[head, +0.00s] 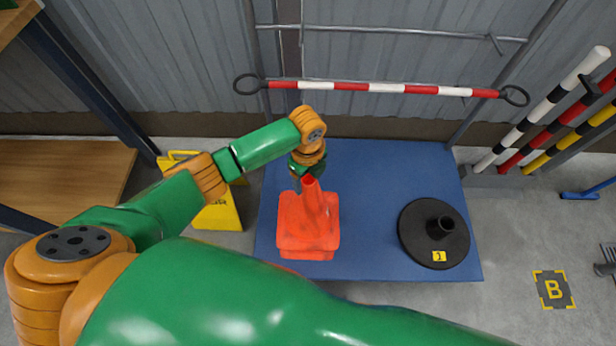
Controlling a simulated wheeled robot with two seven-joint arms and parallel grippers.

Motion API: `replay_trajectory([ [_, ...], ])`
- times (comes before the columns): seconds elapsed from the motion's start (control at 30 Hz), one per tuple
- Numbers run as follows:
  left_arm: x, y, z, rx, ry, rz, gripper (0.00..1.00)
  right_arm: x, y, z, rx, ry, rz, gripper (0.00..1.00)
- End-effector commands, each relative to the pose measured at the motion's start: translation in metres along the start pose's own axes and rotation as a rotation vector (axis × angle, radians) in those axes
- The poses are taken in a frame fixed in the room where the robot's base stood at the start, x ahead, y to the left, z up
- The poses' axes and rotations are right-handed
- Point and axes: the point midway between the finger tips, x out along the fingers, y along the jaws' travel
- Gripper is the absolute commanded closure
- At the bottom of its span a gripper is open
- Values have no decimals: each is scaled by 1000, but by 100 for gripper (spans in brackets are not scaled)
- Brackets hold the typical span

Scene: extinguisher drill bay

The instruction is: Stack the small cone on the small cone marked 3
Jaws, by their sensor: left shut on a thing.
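An orange small cone (316,210) is upright at the left of the blue platform (375,170). My left gripper (308,178) is shut on its tip from above. A second orange base edge (305,254) shows below and in front of its base, as of another cone directly under it. I cannot tell whether the two touch or a gap is left between them. No number 3 can be read on the orange cones; their front faces show no clear mark. My right gripper is out of view.
A black round base (415,235) with a short socket and a yellow number tag stands at the platform's right. A yellow floor sign (218,215) stands left of the platform. A red-and-white bar (380,88) hangs behind. The platform's middle is clear.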

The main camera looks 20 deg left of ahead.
Motion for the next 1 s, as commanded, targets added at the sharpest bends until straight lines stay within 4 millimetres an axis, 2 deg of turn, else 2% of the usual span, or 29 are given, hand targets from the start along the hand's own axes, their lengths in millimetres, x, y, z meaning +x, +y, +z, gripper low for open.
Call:
replay_trajectory([
  [0.13, -2, 1, 1, 0, 0, 0, 100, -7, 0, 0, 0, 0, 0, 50],
  [0.4, 0, 2, 1, 0, 0, -1, 100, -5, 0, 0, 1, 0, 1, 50],
  [1.0, 30, 2, 1, 0, -1, 0, 100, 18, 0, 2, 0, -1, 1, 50],
])
